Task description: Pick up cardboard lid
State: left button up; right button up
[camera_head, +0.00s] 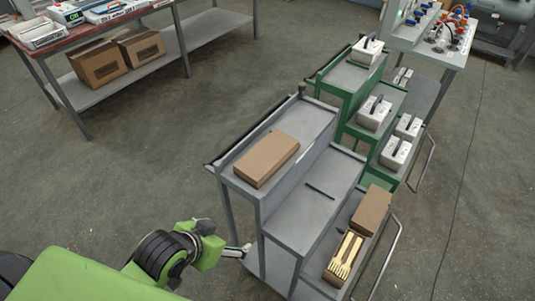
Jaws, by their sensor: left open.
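A flat brown cardboard piece (267,159), closed on top, lies on the upper shelf of a grey stepped cart (307,133). A second brown cardboard piece (372,210) is on the cart's lowest step, behind an open cardboard box (329,277) with pale wooden utensils (345,256) in it. I cannot tell for certain which piece is the lid. My left gripper (243,250) is open and empty, low at the cart's left side, apart from both pieces. Its fingertips are small and partly hidden near the cart leg. My right gripper is not in view.
A thin dark bar (320,191) lies on the cart's middle step. A green stepped cart (350,79) with several white boxes stands behind. A table (205,28) with cartons on its lower shelf is at the upper left. The floor left of the cart is clear.

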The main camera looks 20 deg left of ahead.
pick_arm(q)
jog(key=w+r+t+h, duration=0.1)
jog(key=w+r+t, duration=0.25)
jog(key=w, duration=0.25)
jog(key=m+t+h, duration=0.1)
jog(key=t+h, duration=0.1)
jog(key=h, duration=0.1)
send_near(264, 157)
jog(key=shift+s+a+r, duration=0.1)
jog(key=shift+s+a, duration=0.2)
jog(key=shift+s, duration=0.2)
jog(key=shift+w+d, duration=0.15)
jog(key=shift+w, duration=0.15)
jog(key=p+x, duration=0.1)
jog(key=x, duration=0.6)
jog(key=shift+f+p+x, duration=0.2)
jog(key=shift+p+x, duration=0.3)
jog(key=shift+x, duration=1.9)
jog(key=shift+w+f, duration=0.3)
jog(key=shift+w, duration=0.15)
jog(key=shift+s+f, duration=0.1)
jog(key=shift+s, duration=0.05)
jog(key=c, duration=1)
jog(key=shift+c, duration=0.2)
